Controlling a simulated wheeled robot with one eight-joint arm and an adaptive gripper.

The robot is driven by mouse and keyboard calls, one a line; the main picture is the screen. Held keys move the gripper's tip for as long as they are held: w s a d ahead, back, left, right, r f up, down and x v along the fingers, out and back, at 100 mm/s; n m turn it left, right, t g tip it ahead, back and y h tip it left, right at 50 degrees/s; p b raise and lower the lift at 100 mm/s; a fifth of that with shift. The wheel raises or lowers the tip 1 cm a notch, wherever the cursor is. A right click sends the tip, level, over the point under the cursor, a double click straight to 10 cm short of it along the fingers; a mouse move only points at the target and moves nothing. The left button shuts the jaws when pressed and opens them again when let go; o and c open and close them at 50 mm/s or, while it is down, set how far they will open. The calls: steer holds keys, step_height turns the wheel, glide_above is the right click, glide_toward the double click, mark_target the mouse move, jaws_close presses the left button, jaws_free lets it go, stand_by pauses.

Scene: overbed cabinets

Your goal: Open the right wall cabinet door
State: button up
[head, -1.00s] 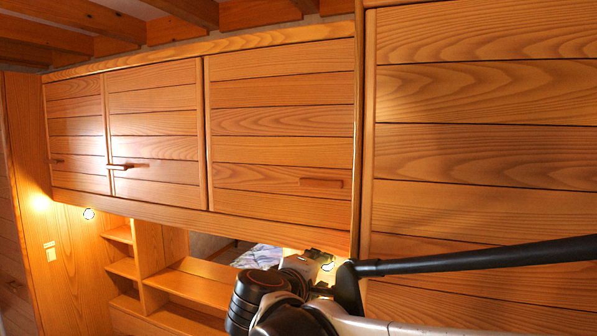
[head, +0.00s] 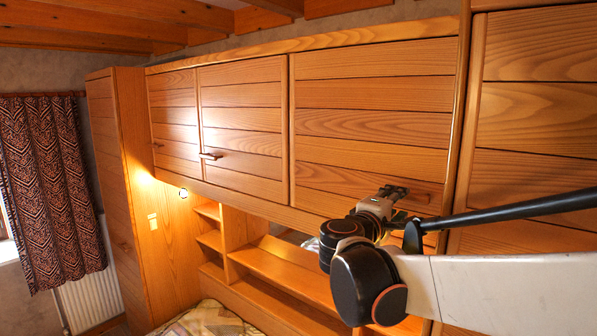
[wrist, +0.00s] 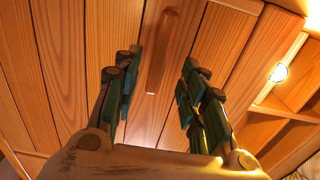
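The right wall cabinet door (head: 372,125) is a wooden panel with horizontal boards and looks shut. Its wooden bar handle (head: 412,192) sits low on the right side of the door. In the wrist view the handle (wrist: 163,50) runs away from me, beyond and between the fingers. My gripper (head: 396,190) is just in front of the door near the handle's left end. In the wrist view my gripper (wrist: 155,90) is open, with a finger on each side of the gap and nothing between the pads. Whether it touches the door cannot be told.
Two more shut cabinet doors (head: 240,118) are to the left, with small handles. Open shelves (head: 275,255) lie below. A tall wooden panel (head: 535,100) stands close on the right. A lit lamp (wrist: 278,73) shows under the cabinets.

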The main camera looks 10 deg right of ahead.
mark_target(404, 200)
steer(key=p+x, duration=0.1)
steer(key=x, duration=0.5)
steer(key=shift+w+d, duration=0.3)
jaws_close()
